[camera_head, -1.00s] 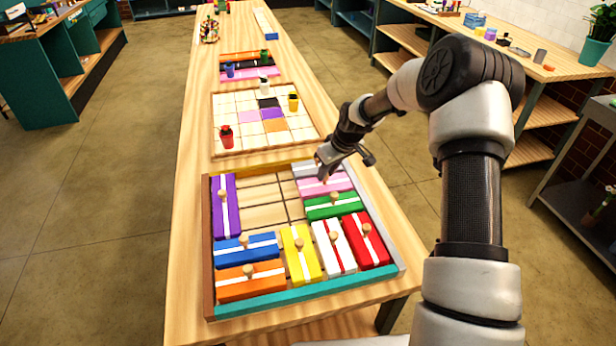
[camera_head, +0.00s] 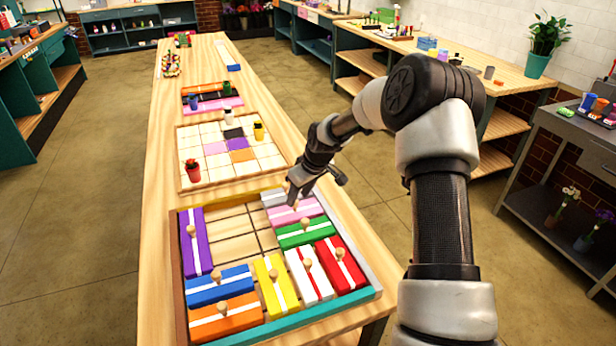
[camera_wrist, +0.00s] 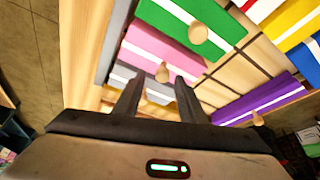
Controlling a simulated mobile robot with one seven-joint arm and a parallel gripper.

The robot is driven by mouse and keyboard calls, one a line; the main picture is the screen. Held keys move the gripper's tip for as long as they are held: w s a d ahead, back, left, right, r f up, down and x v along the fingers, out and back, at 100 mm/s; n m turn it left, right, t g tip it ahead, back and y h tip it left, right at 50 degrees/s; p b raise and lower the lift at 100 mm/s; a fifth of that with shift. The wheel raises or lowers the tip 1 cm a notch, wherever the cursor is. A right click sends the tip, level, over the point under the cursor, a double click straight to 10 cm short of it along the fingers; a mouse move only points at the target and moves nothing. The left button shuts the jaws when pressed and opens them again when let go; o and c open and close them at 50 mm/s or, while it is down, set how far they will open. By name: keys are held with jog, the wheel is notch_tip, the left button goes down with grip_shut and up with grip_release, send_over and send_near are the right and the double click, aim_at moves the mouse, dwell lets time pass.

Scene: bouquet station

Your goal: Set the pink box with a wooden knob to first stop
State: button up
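The pink box (camera_head: 308,208) has a white stripe and lies at the right side of the tray (camera_head: 300,318), between a grey box (camera_head: 272,198) behind it and a green box (camera_head: 290,240) in front. It also shows in the wrist view (camera_wrist: 165,45), where its wooden knob (camera_wrist: 162,72) appears between my fingertips. My gripper (camera_head: 293,198) is over the back right of the tray, at the pink box. Its two fingers are apart in the wrist view (camera_wrist: 159,82). I cannot tell whether either finger touches the knob.
Purple (camera_head: 196,243), blue (camera_head: 218,287), orange (camera_head: 226,318), yellow (camera_head: 276,285), white (camera_head: 309,275) and red (camera_head: 340,264) boxes fill the tray's left and front. Bare cells (camera_head: 232,238) lie left of the pink box. A grid board (camera_head: 196,180) with pots lies behind.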

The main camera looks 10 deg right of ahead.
jog(key=v, duration=1.5)
jog(key=shift+r+b, duration=0.25)
jog(key=shift+b, duration=0.1)
jog(key=shift+s, duration=0.1)
jog(key=shift+d, duration=0.1)
